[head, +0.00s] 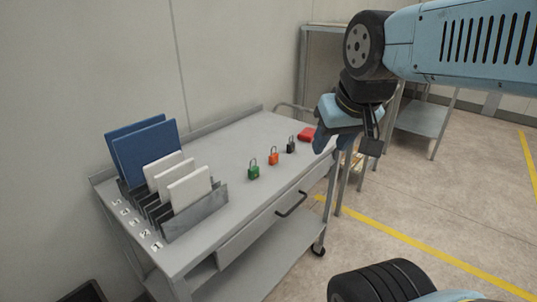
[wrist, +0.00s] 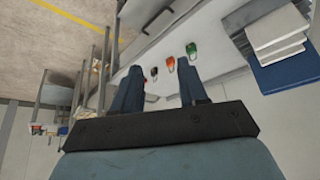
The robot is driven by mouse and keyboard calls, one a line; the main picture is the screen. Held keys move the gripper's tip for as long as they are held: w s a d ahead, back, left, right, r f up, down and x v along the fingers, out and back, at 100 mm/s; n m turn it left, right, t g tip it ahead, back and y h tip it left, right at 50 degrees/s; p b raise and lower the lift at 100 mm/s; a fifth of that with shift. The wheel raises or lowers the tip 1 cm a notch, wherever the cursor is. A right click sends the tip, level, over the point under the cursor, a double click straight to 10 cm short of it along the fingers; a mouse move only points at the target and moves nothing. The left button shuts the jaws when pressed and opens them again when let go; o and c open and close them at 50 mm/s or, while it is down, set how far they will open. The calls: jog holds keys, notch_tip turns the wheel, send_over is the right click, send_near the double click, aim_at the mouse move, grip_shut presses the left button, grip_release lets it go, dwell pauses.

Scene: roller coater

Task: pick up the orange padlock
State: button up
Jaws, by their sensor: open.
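The orange padlock (head: 273,158) stands upright on the grey cart top, between a green padlock (head: 253,172) and a black padlock (head: 290,147). In the wrist view the orange padlock (wrist: 170,64) shows beyond the gap between my fingers, with the green padlock (wrist: 191,50) to its right and the black padlock (wrist: 154,72) to its left.
A red object (head: 307,134) lies beyond the black padlock. A rack (head: 208,209) with blue and white panels stands at the cart's left end. The cart has a raised back edge against the wall and a drawer handle (head: 291,205) in front. Shelving (head: 420,117) stands behind my arm.

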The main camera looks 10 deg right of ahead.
jog(key=shift+o, duration=1.2)
jog(key=shift+w+a+f, duration=0.1)
jog(key=shift+w+a, duration=0.05)
jog(key=shift+a, duration=0.05)
jog(key=shift+o, duration=0.7)
jog(key=shift+w+a+f, duration=0.15)
jog(key=shift+a+f, duration=0.05)
jog(key=shift+f, duration=0.05)
jog(key=shift+o, duration=0.9)
jog(key=w+a+f+m+g+y, duration=0.2)
jog(key=w+a+f+m+y, duration=0.2)
jog(key=w+f+m, duration=0.1)
jog(key=shift+w+a+f+m+g, duration=0.15)
jog(key=shift+w+f+m+g, duration=0.25)
jog(key=shift+w+m, duration=0.1)
jog(key=m+t+y, duration=0.4)
jog(key=m+t, duration=0.4)
jog(key=m, duration=1.5)
send_near(276, 157)
jog(key=x, duration=0.6)
jog(key=shift+s+a+r, duration=0.1)
jog(key=shift+s+a, duration=0.05)
jog(key=shift+a, duration=0.1)
jog(key=shift+x, duration=2.6)
